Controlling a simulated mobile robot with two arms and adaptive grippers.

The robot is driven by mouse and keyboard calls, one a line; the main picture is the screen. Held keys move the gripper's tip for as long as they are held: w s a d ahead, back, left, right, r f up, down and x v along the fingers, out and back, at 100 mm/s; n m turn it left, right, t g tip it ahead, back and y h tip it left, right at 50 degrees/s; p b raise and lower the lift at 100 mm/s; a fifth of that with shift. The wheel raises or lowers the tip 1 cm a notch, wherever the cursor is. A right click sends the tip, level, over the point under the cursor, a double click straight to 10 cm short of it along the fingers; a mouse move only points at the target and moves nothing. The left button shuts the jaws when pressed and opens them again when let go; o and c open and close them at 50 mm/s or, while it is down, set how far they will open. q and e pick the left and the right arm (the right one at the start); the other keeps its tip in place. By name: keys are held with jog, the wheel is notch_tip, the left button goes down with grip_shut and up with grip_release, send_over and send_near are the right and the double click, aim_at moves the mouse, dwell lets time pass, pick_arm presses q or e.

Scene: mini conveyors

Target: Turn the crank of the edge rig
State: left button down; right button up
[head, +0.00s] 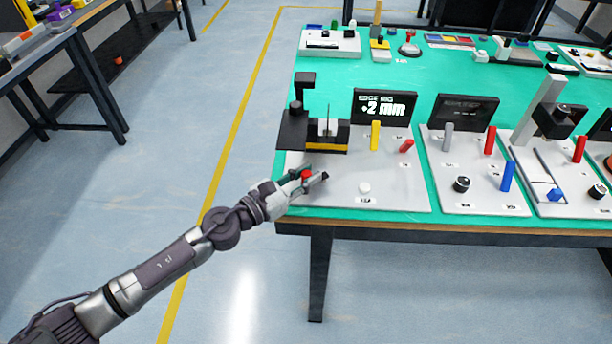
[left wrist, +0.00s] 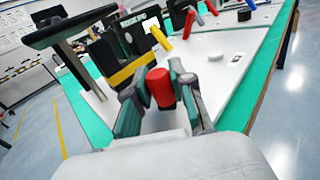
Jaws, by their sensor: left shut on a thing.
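The edge rig (head: 400,190) is a pale base plate at the table's front left corner, with a black display (head: 384,105) reading "EDGE RIG" and "+2 mm". A black and yellow mechanism (head: 326,147) stands at its left. The crank's red knob (head: 306,174) is at the plate's front left; it also shows in the left wrist view (left wrist: 161,88). My left gripper (head: 314,177) is shut on the red knob, one finger on each side. The crank arm below is hidden by the fingers. My right gripper is not in view.
A yellow lever (head: 375,136), a red lever (head: 406,146) and a white button (head: 364,187) are on the same plate. Other rigs (head: 478,196) stand to the right on the green table mat (head: 432,75). Open floor lies left of the table.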

pick_arm(q)
jog(key=c, duration=1)
grip_release()
jog(key=v, duration=1.2)
jog(key=shift+r, duration=0.1)
